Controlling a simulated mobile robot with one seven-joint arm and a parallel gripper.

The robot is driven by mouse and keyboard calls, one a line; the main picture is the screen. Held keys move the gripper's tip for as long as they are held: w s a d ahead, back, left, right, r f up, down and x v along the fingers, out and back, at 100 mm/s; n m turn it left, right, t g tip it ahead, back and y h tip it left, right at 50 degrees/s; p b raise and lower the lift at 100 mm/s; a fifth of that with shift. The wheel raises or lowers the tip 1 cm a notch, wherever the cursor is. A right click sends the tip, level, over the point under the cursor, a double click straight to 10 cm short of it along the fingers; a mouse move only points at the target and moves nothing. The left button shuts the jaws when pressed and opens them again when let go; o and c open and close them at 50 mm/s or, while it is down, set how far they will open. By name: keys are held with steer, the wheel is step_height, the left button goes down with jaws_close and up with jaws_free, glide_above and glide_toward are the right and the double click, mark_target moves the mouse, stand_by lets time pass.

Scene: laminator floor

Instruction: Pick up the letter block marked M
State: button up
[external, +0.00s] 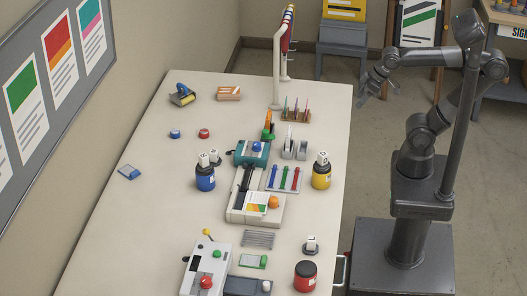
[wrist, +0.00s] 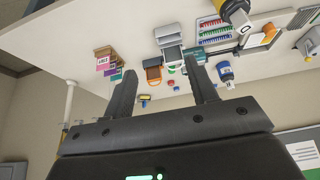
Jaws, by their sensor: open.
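White letter blocks stand on the long table. In the wrist view the block (wrist: 245,30) on the yellow jar looks like an O. My gripper (external: 371,83) is open and empty, off the table's right side; its spread fingers also show in the wrist view (wrist: 160,66).
A red jar (external: 306,276) stands at the front right. A white rail (external: 277,70) rises at the far end. The table's left side is mostly clear.

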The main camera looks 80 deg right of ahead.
steer(key=w+a+r+g, duration=0.1)
steer(key=w+r, duration=0.2)
steer(key=w, duration=0.5)
steer(key=w+r, duration=0.3)
steer(key=w, duration=0.4)
steer(key=m+g, duration=0.1)
steer(key=g, duration=0.2)
glide_above(214, 151)
steer(key=s, duration=0.1)
step_height(214, 151, down, 20)
steer(key=shift+d+r, duration=0.1)
steer(key=shift+r, duration=0.1)
steer(key=f, duration=0.5)
steer(key=shift+w+f, duration=0.1)
steer(key=shift+w, duration=0.25)
steer(key=f, duration=0.5)
steer(key=shift+w+a, duration=0.2)
